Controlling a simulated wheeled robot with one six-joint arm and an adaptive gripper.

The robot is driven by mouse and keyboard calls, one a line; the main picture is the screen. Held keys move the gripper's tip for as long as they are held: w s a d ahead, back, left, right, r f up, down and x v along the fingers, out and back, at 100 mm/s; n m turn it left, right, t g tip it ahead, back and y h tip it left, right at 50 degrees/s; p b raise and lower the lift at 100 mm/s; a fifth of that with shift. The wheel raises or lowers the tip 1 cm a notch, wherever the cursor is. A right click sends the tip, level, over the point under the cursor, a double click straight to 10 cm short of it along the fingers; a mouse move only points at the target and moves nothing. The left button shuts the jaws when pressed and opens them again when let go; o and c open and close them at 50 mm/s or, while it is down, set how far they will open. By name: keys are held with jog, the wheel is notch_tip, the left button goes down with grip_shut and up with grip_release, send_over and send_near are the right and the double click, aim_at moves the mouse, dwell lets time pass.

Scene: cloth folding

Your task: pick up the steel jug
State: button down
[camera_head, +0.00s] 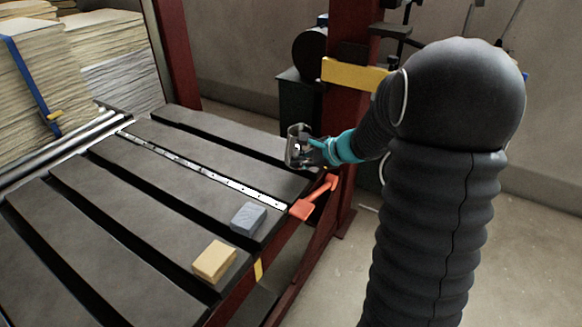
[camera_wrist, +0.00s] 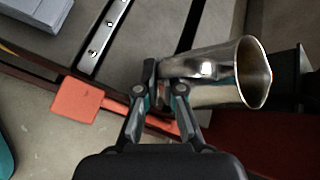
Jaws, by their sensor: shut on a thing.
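The steel jug (camera_wrist: 215,72) is a shiny metal vessel with its round open mouth facing right in the wrist view. It also shows in the head view (camera_head: 297,148), small, at the tip of my arm near the table's right corner. My gripper (camera_wrist: 166,72) is shut at the jug's left end in the wrist view; the exact grip spot is partly hidden by the fingers. In the head view my gripper (camera_head: 318,150) is beside the jug. I cannot tell for certain whether the jug is clear of the table.
The dark slatted table (camera_head: 100,208) carries a yellow block (camera_head: 214,261), a grey-blue block (camera_head: 248,218) and a perforated metal strip (camera_head: 185,165). An orange-red handle (camera_head: 314,199) juts from the table's edge. A red post (camera_head: 352,75) stands behind. Stacked sheets (camera_head: 110,60) are at the back left.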

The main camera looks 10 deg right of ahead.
jog(key=d+r, duration=0.5)
jog(key=d, duration=0.3)
jog(key=shift+d+p, duration=0.25)
jog(key=shift+p, duration=0.2)
dwell(0.6)
